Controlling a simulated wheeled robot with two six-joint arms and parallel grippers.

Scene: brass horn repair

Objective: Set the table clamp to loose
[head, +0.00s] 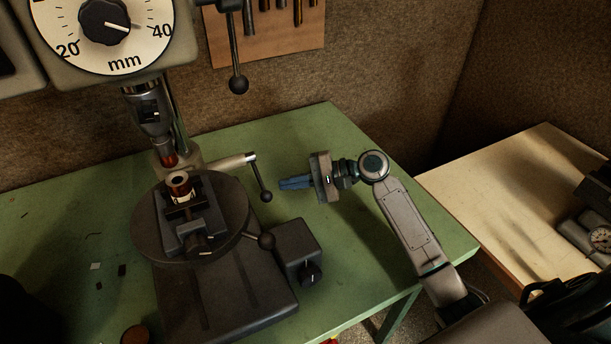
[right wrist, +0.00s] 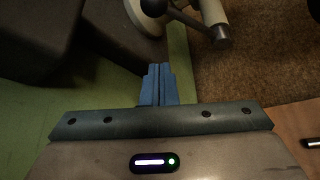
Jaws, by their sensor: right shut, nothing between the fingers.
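A clamp lever (head: 260,180) with a dark, knobbed arm hangs down from a pale sleeve on the drill press column, behind the round table (head: 146,235). It points down and slightly right. Which lever the task calls the table clamp is not labelled; a second ball-ended lever (head: 264,240) sits at the round table's right edge. My right gripper (head: 284,184) is shut and empty, its blue fingers pointing left, a little right of the hanging lever and apart from it. The right wrist view shows the shut fingers (right wrist: 158,72) and a dark lever (right wrist: 205,27) beyond them. My left gripper is out of view.
A vice (head: 205,235) on the round table holds a copper-coloured part (head: 180,188) under the spindle (head: 150,110). A grey box with a knob (head: 310,273) stands at the base's right. Another ball-ended lever (head: 237,83) hangs above. The green bench (head: 345,140) is clear around my right gripper.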

